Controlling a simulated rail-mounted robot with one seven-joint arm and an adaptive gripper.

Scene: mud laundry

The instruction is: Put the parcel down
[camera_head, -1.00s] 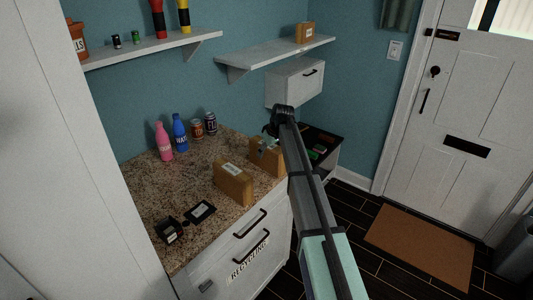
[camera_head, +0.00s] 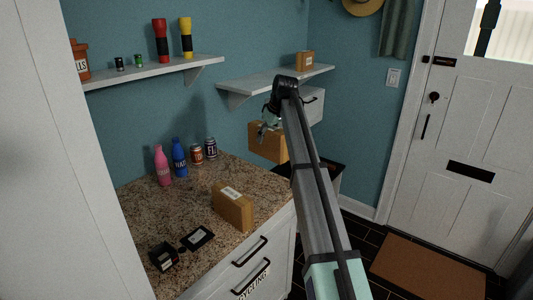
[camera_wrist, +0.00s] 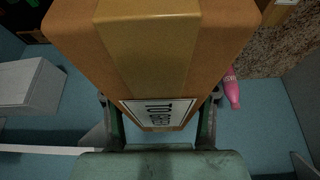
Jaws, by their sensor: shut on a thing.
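A brown cardboard parcel (camera_head: 262,145) hangs in the air above the back right of the granite counter. My gripper (camera_head: 268,129) is shut on it from above. In the wrist view the parcel (camera_wrist: 150,60) fills the upper middle, with a tape strip and a white label between my gripper's fingers (camera_wrist: 160,122). The head view shows its lower edge clear of the counter (camera_head: 150,212). Part of its right side is hidden behind my arm.
Another parcel (camera_head: 232,207) stands on the counter front. Pink (camera_head: 163,166) and blue (camera_head: 179,158) bottles and two cans (camera_head: 204,150) stand behind it. A dark box (camera_head: 163,257) and a flat black item (camera_head: 197,238) lie front left. A small box (camera_head: 305,61) sits on the right shelf (camera_head: 258,80).

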